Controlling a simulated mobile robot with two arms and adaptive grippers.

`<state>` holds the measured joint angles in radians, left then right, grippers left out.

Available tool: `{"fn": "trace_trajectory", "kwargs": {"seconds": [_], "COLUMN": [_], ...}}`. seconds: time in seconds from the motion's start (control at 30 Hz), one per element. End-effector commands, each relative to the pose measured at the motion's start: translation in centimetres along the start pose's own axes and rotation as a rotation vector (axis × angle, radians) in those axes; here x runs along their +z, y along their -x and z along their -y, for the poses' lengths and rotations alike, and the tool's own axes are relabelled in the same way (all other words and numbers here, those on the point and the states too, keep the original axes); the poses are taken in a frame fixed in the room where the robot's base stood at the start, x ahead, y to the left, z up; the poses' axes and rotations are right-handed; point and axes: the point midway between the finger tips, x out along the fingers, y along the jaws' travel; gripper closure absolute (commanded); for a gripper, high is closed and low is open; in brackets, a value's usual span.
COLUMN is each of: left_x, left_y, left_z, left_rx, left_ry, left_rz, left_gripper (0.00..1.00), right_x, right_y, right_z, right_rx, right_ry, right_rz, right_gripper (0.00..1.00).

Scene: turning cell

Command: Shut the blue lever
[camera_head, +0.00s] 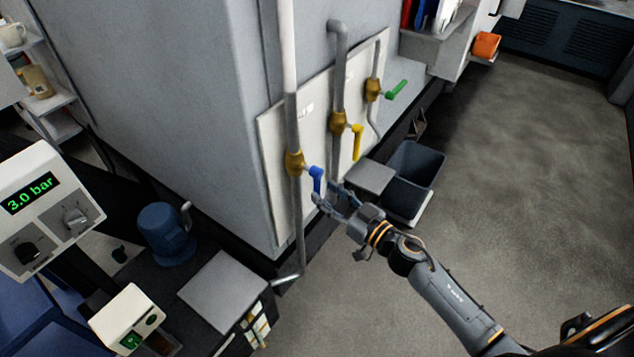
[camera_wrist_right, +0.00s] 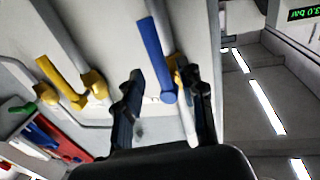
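The blue lever (camera_head: 317,180) sits on a brass valve (camera_head: 295,162) on the nearest vertical pipe. Its handle juts right from the valve and bends downward. My right gripper (camera_head: 327,194) is at the handle's lower end. In the right wrist view, the fingers of my right gripper (camera_wrist_right: 163,74) are spread apart. The end of the blue lever (camera_wrist_right: 155,55) shows between them, with gaps on both sides; I cannot tell how deep it reaches. My left gripper is not in view.
A yellow lever (camera_head: 357,142) and a green lever (camera_head: 396,90) sit on neighbouring pipes farther back. A dark open bin (camera_head: 417,165) stands on the floor beyond my gripper. A display (camera_head: 30,193) reading 3.0 bar is at left. Floor at right is clear.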

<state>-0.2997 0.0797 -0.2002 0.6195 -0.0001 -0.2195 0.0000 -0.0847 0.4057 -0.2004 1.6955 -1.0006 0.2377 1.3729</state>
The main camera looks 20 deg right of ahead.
Motion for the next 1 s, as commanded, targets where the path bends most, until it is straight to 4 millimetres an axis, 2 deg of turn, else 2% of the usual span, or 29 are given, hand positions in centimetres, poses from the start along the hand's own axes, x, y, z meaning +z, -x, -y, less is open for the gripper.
{"fn": "trace_trajectory", "kwargs": {"seconds": [0.1,0.23,0.63,0.83,1.0], "left_x": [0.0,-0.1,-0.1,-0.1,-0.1], "left_y": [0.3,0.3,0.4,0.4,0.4], "left_z": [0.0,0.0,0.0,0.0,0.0], "left_rx": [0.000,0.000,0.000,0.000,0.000], "left_ry": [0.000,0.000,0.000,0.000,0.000], "left_rz": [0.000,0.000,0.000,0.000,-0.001], "left_gripper": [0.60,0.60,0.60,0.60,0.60], "right_x": [-0.1,0.0,0.0,0.0,0.0], "right_y": [-2.1,-3.4,-4.1,-4.0,-4.0], "right_z": [0.0,0.0,0.0,0.0,0.0], "right_rx": [0.000,0.001,0.000,0.000,0.000], "right_ry": [-0.001,0.000,-0.001,-0.001,0.000], "right_rz": [-0.002,-0.001,0.001,0.001,0.001], "right_gripper": [0.61,0.61,0.61,1.00,1.00]}}
